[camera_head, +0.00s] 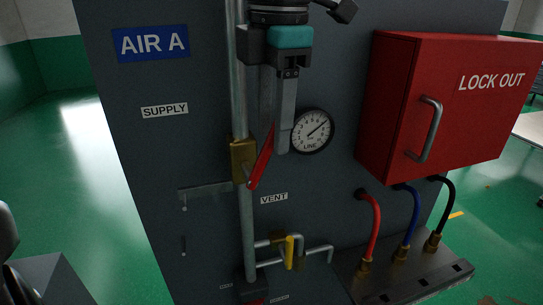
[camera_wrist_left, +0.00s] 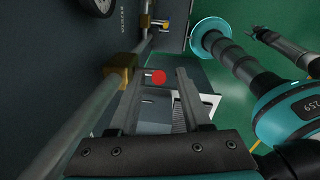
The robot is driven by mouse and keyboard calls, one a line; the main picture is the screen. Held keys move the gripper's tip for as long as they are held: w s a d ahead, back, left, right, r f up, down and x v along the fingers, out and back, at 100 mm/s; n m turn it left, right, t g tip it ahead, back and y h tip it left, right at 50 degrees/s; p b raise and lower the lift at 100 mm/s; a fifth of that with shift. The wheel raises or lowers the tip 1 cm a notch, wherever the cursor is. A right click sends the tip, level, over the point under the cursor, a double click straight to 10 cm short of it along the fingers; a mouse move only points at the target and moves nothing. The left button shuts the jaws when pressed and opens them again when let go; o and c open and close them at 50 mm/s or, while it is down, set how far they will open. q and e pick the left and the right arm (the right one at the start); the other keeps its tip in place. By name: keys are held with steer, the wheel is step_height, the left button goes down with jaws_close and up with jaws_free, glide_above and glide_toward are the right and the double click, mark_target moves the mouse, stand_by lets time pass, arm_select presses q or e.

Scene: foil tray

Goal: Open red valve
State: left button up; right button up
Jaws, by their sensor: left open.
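The red valve handle (camera_head: 262,158) slants up and to the right from its brass valve body (camera_head: 243,160) on the vertical pipe. My left gripper (camera_head: 274,148) hangs from above with its fingers pointing down and spread, around or just in front of the handle's upper end. In the left wrist view, the handle shows as a red round end (camera_wrist_left: 158,76) between the two open fingers (camera_wrist_left: 158,72), and the brass body (camera_wrist_left: 122,68) lies left of them. I cannot tell whether either finger touches the handle. My right gripper is not clearly seen.
A round gauge (camera_head: 312,131) sits just right of my fingers. The red lock-out box (camera_head: 395,105) juts out at the right. A yellow vent handle (camera_head: 289,251) and thin pipes lie below. Red, blue and black hoses (camera_head: 374,225) stand at lower right.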

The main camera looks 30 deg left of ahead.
mark_target(272, 150)
arm_select(q)
steer(key=f, duration=0.5)
steer(key=shift+w+a+f, duration=0.1)
steer(key=shift+w+a, duration=0.05)
steer(key=shift+a, duration=0.05)
jaws_close()
stand_by(1.2)
